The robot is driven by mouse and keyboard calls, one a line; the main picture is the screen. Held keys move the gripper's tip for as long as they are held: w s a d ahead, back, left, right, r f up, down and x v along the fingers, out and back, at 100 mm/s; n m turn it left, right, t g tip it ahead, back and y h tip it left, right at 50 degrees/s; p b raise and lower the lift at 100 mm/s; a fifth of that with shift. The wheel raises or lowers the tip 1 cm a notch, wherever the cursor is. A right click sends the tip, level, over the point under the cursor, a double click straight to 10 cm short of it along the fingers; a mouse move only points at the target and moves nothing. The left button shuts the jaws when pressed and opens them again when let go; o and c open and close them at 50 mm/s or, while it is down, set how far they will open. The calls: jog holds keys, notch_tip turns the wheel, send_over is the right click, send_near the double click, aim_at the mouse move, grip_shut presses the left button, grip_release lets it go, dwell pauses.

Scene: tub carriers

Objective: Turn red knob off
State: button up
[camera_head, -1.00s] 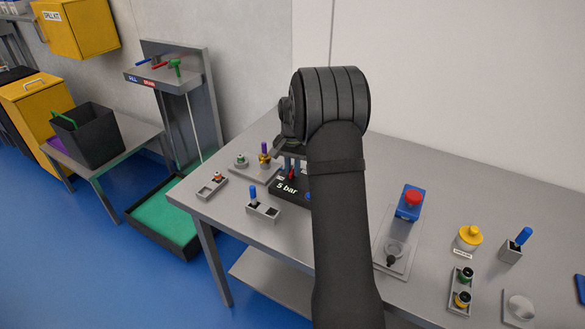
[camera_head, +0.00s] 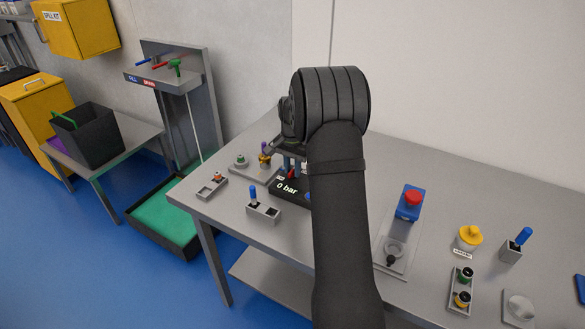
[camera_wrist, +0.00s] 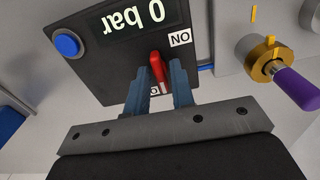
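The red knob (camera_wrist: 159,70) is on a dark box (camera_wrist: 112,70) whose display reads "0 bar". Its red lever lies between the two fingers of my gripper (camera_wrist: 158,92) in the wrist view, pointing toward the gripper and away from the "ON" label (camera_wrist: 181,38). A second label by the lever's lower end is mostly hidden. The fingers stand apart on either side of the lever, with a gap visible; the gripper looks open. In the head view my gripper (camera_head: 290,160) is over the box, with the red knob (camera_head: 291,175) just below it.
A blue button (camera_wrist: 67,44) is on the same box. A purple-handled valve (camera_wrist: 294,86) stands beside it. A blue-lever holder (camera_head: 263,209) is in front, and a red-button blue box (camera_head: 410,203) is to the right. The grey bench (camera_head: 340,240) is partly covered by my arm.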

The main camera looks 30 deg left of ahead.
aim_at(292, 170)
jog(key=shift+o, duration=1.1)
notch_tip(292, 170, up, 18)
jog(key=shift+f, duration=0.25)
notch_tip(292, 170, down, 18)
jog(key=shift+r, duration=0.2)
dwell(0.4)
